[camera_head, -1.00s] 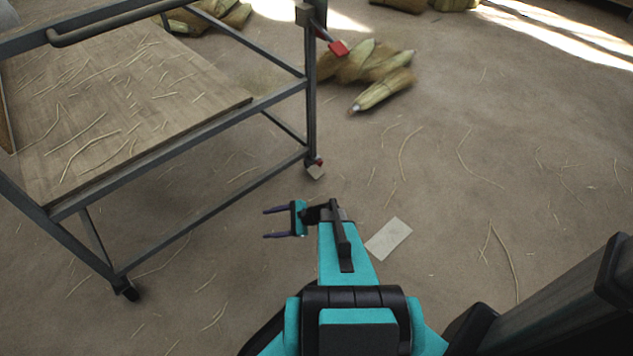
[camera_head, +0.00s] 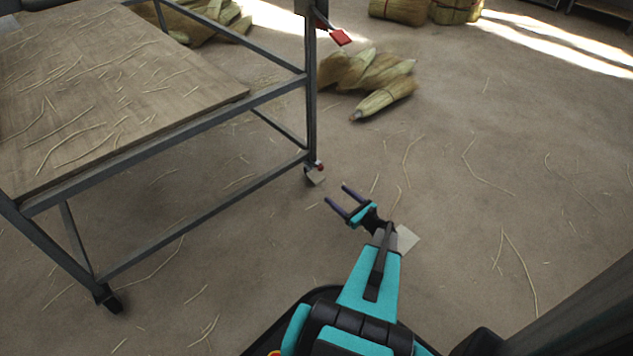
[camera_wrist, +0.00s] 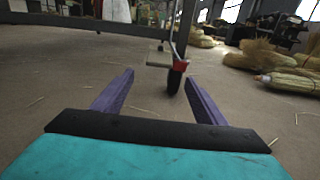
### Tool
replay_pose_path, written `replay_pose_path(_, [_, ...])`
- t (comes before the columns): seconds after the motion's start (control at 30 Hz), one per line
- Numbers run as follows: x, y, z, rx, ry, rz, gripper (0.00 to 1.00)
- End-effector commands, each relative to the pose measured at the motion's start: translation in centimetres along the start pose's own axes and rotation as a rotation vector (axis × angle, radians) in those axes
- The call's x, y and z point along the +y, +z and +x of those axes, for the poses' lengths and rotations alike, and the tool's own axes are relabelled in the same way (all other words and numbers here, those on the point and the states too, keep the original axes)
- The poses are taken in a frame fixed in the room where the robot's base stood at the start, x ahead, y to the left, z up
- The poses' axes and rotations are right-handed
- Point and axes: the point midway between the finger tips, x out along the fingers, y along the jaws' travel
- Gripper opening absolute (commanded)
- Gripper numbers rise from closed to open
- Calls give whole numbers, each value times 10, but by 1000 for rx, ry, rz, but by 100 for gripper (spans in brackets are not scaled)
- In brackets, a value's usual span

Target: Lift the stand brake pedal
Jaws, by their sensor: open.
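A caster foot stands at the near-right leg of the cart, with a pale flat plate (camera_head: 315,178) and a small red part (camera_head: 319,166); this looks like the brake pedal. In the wrist view the plate (camera_wrist: 159,58) sits left of the red part (camera_wrist: 181,65) and the black wheel (camera_wrist: 175,79). My gripper (camera_head: 336,193) is open and empty, low over the floor, with its purple fingers pointing up-left toward the caster. In the wrist view the fingers (camera_wrist: 158,78) frame the caster, which lies ahead of them and apart from them.
The metal cart (camera_head: 200,125) with a straw-strewn wooden top (camera_head: 110,90) fills the left. A red flap (camera_head: 340,37) juts from its upper right post. Broom bundles (camera_head: 370,80) lie behind. A pale card (camera_head: 406,239) lies by my arm. The floor at right is mostly clear.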

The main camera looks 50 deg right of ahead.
Motion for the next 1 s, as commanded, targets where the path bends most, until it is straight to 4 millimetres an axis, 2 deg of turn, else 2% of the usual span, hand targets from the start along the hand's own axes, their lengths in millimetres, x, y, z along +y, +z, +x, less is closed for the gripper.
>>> replay_pose_path(0.27, [1,0,1,1,2,-2,66])
replay_pose_path(0.47, [0,-1,11,2,2,-2,66])
replay_pose_path(0.67, [1,-3,34,2,4,-3,66])
replay_pose_path(1.0, [1,-3,83,1,4,-3,66])
